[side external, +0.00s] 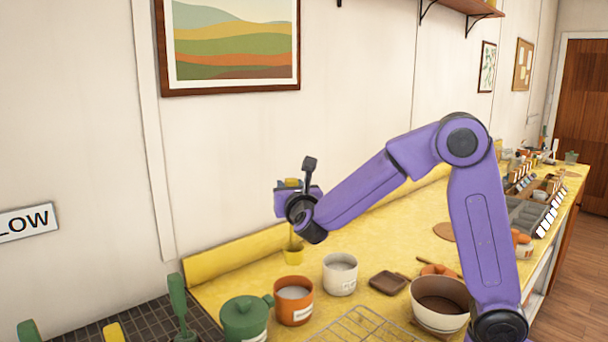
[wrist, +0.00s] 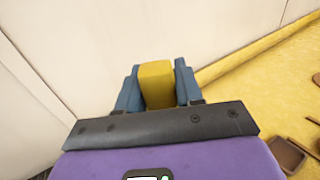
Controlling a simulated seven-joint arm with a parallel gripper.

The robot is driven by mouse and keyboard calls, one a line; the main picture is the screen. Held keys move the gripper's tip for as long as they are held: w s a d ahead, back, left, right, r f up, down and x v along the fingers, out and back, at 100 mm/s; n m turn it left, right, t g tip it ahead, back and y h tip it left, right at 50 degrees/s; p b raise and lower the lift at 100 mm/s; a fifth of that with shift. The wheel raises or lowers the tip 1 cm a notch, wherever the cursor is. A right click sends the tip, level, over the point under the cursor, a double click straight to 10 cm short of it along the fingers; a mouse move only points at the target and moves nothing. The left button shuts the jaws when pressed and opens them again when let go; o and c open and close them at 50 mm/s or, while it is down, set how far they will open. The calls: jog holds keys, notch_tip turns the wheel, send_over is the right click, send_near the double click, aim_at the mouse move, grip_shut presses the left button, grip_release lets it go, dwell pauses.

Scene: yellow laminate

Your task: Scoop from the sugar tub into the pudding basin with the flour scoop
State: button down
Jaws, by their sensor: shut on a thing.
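My gripper (side external: 291,186) is raised above the counter near the wall, shut on the yellow handle of the flour scoop (side external: 293,254). The scoop hangs below it, its lower end behind the tubs. In the wrist view the yellow handle (wrist: 157,85) sits between my blue fingers (wrist: 158,88). An orange tub (side external: 294,300) and a white tub (side external: 340,274) both hold pale contents. Their labels are too small to read, so I cannot tell which is the sugar tub. A cream bowl with a brown inside (side external: 440,318), likely the pudding basin, stands to the right, partly near my arm.
A green lidded pot (side external: 245,318) stands left of the orange tub. A small brown dish (side external: 387,283) lies between the white tub and the bowl. A wire rack (side external: 360,328) is in front. Green-handled utensils (side external: 178,305) stand at the left. The wall is close behind my gripper.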

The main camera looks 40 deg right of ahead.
jog(key=shift+a+f, duration=0.15)
send_over(291, 246)
jog(key=shift+s+a+f, duration=0.1)
jog(key=shift+s+f, duration=0.05)
jog(key=shift+f, duration=1)
jog(key=shift+s+a+f, duration=0.1)
jog(key=shift+f, duration=1.15)
jog(key=shift+f, duration=2.4)
jog(key=shift+f, duration=2.3)
